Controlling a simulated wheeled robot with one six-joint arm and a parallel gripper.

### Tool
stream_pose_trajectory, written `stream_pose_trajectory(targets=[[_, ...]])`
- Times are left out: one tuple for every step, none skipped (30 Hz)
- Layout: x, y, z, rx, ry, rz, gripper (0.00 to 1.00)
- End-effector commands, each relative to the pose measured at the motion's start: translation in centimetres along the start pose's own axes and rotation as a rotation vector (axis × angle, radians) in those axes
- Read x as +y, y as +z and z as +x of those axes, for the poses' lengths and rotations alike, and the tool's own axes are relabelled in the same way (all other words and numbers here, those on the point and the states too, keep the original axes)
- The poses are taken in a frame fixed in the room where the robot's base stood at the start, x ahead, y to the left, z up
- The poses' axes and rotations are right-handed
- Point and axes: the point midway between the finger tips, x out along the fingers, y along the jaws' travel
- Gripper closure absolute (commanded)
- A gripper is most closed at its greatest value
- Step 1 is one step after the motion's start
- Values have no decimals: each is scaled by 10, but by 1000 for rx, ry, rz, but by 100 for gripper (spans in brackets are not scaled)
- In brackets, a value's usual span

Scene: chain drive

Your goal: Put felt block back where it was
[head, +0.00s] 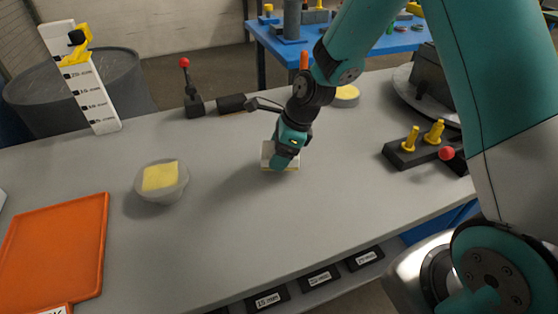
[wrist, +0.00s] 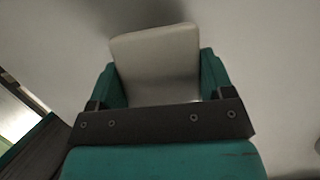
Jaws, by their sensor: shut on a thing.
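The felt block, a pale off-white block, shows in the head view (head: 267,150) at the middle of the grey bench, with a yellowish lower edge. In the wrist view the felt block (wrist: 157,62) fills the space between the two teal fingers. My gripper (head: 284,160) points down over it and partly hides it. My gripper in the wrist view (wrist: 160,85) is shut on the block, with a finger on each side. The block is at or just above the bench top; I cannot tell if it touches.
A bowl (head: 150,192) with a yellow pad stands left of my gripper. An orange tray (head: 55,245) lies at front left. A red-knobbed lever (head: 190,95) stands behind. A dark block with yellow pegs (head: 405,157) is at right. The front middle of the bench (head: 270,225) is clear.

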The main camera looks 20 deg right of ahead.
Motion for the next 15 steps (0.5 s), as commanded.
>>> stream_pose_trajectory(targets=[[1, -3, 6, 2, 3, 1, 48], [1, -5, 10, 2, 3, 1, 48], [1, -7, 17, 2, 4, 2, 48], [1, -9, 21, 2, 4, 2, 48], [1, -11, 25, 2, 4, 2, 48], [0, -12, 29, 1, 3, 2, 48], [0, -13, 30, 1, 2, 1, 48], [0, -13, 31, 1, 1, 0, 48], [0, -13, 31, 0, 0, 0, 48], [0, -12, 30, 0, 0, 0, 48], [0, -12, 30, 0, 0, 0, 48], [0, -12, 30, 0, 0, 0, 48], [0, -12, 30, 0, 0, 0, 48], [0, -13, 30, 0, 0, 0, 48], [0, -13, 31, 0, 1, 0, 48]])
